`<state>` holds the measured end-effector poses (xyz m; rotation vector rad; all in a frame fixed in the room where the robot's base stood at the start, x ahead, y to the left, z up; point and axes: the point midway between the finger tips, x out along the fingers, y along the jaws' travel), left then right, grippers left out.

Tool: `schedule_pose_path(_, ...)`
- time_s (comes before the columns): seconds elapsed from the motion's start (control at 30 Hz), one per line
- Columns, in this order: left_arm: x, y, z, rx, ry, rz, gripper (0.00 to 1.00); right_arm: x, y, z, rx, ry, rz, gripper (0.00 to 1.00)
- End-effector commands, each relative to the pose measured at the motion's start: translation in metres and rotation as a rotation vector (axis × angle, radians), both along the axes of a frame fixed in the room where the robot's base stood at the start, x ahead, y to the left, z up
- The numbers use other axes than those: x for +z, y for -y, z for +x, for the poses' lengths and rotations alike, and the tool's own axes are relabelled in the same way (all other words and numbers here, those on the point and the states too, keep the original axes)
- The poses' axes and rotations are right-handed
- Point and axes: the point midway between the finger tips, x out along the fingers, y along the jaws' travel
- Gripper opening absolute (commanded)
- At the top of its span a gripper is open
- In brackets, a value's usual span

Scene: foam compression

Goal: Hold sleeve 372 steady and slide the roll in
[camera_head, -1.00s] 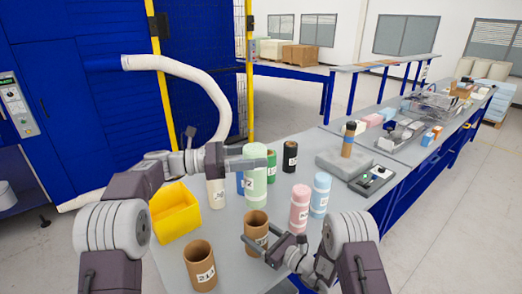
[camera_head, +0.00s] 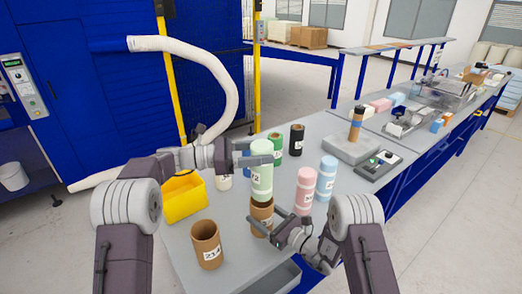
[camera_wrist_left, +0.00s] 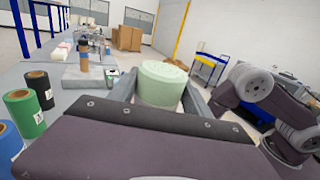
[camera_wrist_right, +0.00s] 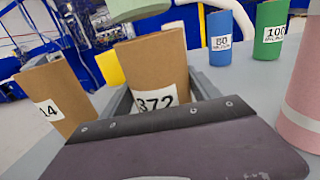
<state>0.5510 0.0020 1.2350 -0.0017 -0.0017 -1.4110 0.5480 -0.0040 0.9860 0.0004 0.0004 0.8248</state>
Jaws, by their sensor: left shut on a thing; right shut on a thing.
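Sleeve 372 (camera_head: 262,217) is an open brown cardboard tube standing upright on the grey table. My right gripper (camera_head: 272,226) is shut around it, and its label shows in the right wrist view (camera_wrist_right: 155,85). My left gripper (camera_head: 255,159) is shut on the pale green foam roll (camera_head: 261,182), held upright above the sleeve. In the head view the roll's lower end overlaps the sleeve's mouth. In the right wrist view the roll's underside (camera_wrist_right: 135,9) shows over the rim with a small gap. The left wrist view shows the roll's top (camera_wrist_left: 161,82) between the fingers.
A brown sleeve (camera_head: 207,244) marked 214 stands left in front. A yellow bin (camera_head: 183,197) is behind it. Pink (camera_head: 304,191) and light blue (camera_head: 326,178) rolls stand to the right. Green (camera_head: 275,145), black (camera_head: 297,140) and blue (camera_wrist_right: 220,40) sleeves stand behind.

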Motion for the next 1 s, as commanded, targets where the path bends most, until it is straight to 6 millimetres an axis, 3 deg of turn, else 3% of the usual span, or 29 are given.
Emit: schedule_pose_path(1.0, -0.019, -0.001, 0.0, 0.0, -0.001, 0.0, 0.0, 0.0, 0.0, 0.0, 0.0, 0.0, 0.0, 0.27)
